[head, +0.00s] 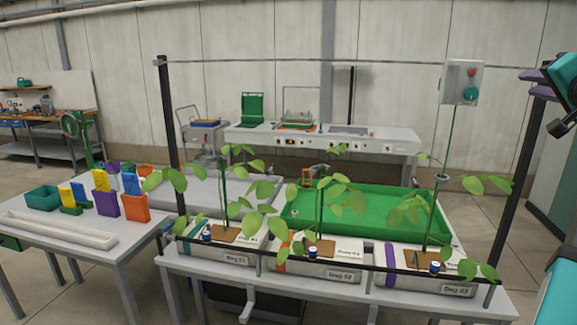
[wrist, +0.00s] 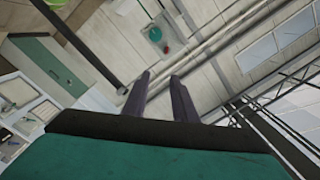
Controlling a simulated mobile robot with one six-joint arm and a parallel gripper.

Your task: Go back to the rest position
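My gripper (head: 535,84) is raised at the upper right edge of the head view, beside the dark post at the right end of the plant bench. Its dark purple fingers point left, and part of my teal arm is cut off by the frame. In the wrist view the gripper (wrist: 160,82) shows two fingers with a clear gap between them and nothing held. The wrist camera looks tilted toward the wall and roof beams.
The plant bench (head: 225,284) carries labelled troughs with plants and a green tray (head: 375,212). Dark posts (head: 170,140) and a top wire frame it. A side table (head: 140,246) with coloured holders stands left. A control box (head: 462,82) shows near my gripper in the picture.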

